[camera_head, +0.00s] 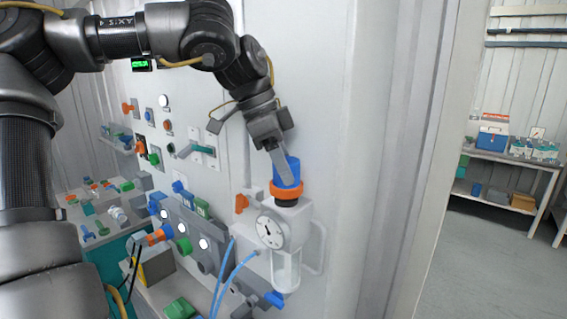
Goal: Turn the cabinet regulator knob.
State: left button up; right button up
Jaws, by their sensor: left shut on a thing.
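The regulator (285,222) is mounted on the grey cabinet wall, with a round gauge (271,231) on its front and a clear bowl below. Its blue knob (291,173) sits on top above an orange ring (286,191). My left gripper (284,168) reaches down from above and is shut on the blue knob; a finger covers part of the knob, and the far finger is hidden. My right gripper is not in view.
Switches, lamps and a green-handled lever (195,150) cover the panel left of the regulator. Blue hoses (228,275) run beside it at lower left. The floor (470,260) at right is clear, with a stocked shelf (508,165) farther back.

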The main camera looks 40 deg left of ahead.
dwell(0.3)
pick_arm(q)
jog(key=o, duration=0.9)
jog(key=shift+o, duration=0.5)
